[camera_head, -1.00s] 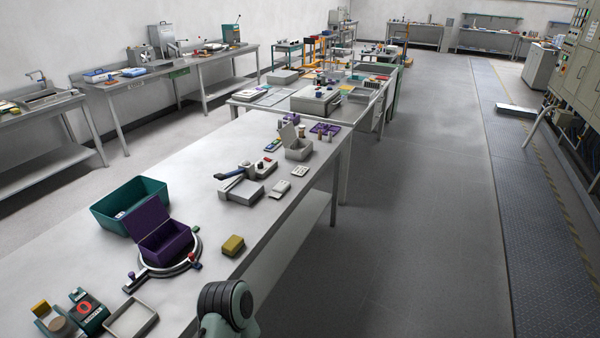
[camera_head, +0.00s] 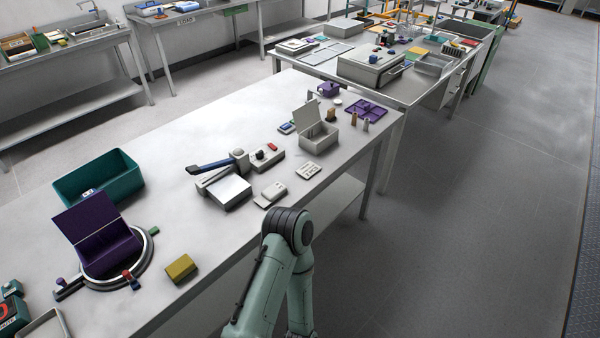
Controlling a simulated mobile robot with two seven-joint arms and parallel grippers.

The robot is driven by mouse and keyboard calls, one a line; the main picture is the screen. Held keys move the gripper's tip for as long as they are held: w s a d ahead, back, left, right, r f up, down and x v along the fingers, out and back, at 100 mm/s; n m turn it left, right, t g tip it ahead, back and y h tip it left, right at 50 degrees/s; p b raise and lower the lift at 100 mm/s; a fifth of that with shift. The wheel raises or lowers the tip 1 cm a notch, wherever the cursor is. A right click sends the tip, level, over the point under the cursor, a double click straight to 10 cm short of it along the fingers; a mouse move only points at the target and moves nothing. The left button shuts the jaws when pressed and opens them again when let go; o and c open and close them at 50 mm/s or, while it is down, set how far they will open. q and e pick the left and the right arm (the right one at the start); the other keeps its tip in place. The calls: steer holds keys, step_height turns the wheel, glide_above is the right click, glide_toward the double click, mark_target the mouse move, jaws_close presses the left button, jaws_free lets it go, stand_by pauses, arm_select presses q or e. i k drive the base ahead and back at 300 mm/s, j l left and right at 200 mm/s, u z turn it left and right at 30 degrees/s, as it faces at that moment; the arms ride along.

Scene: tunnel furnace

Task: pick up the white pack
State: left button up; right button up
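Two small white items lie on the front workbench (camera_head: 150,200), near its right edge. One is a pale rounded pack (camera_head: 271,192); the other is a flatter white pack (camera_head: 309,170) with dark marks on top, a little farther back. I cannot tell for sure which is the white pack. One green-grey arm of mine rises at the bottom centre, its dark joint in front of the bench edge, just short of the pale pack in the picture. Neither gripper shows.
Near the packs are a grey device with a blue lever (camera_head: 225,190), a grey switch box (camera_head: 264,158) and an open grey box (camera_head: 318,131). A purple box (camera_head: 105,250), teal bin (camera_head: 100,178) and yellow block (camera_head: 181,267) stand left. Floor at right is clear.

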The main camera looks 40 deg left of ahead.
mark_target(271, 194)
steer(key=i+l+u, duration=0.15)
steer(key=i, duration=1.45)
steer(key=i+j+z, duration=0.1)
steer(key=i+z, duration=0.4)
steer(key=i+j+z, duration=0.2)
steer(key=z, duration=5.55)
steer(key=k+j, duration=0.05)
